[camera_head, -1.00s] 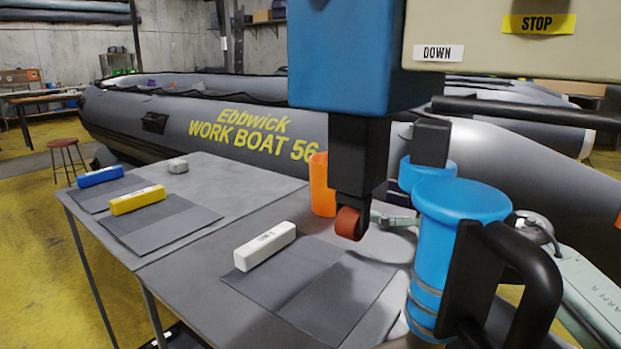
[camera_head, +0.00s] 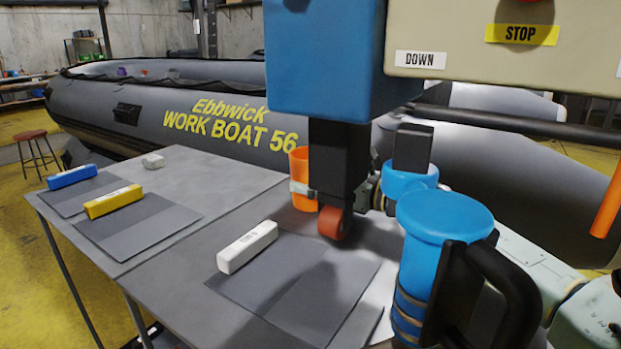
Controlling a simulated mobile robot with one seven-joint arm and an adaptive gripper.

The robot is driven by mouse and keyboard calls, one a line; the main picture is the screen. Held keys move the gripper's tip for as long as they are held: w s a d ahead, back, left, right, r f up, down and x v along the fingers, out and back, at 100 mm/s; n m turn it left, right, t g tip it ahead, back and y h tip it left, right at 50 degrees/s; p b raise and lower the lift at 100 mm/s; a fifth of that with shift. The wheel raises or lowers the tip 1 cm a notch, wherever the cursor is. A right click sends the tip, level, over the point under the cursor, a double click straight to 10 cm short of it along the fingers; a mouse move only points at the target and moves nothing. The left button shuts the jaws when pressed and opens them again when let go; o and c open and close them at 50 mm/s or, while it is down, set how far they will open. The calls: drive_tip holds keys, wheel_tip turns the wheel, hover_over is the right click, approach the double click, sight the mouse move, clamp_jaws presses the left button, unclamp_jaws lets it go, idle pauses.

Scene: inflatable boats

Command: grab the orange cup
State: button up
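The orange cup (camera_head: 301,165) stands upright on the grey table, behind and left of the black post with the red wheel. My arm comes in from the right, behind the blue cylinder. My gripper (camera_head: 303,188) is at the cup, with a pale fingertip across the cup's front side. The black post hides most of the gripper and the cup's right side. I cannot see the other finger or tell whether the fingers press on the cup.
A blue machine head (camera_head: 322,60) with a black post and red wheel (camera_head: 333,222) stands in front of the cup. A blue cylinder (camera_head: 438,235) with a black handle is at the right. White (camera_head: 247,246), yellow (camera_head: 113,201) and blue (camera_head: 72,176) blocks lie on the table.

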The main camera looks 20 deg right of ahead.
drive_tip(key=shift+w+a, duration=0.25)
drive_tip(key=shift+w, duration=0.1)
drive_tip(key=shift+c, duration=0.2)
drive_tip(key=c, duration=1.2)
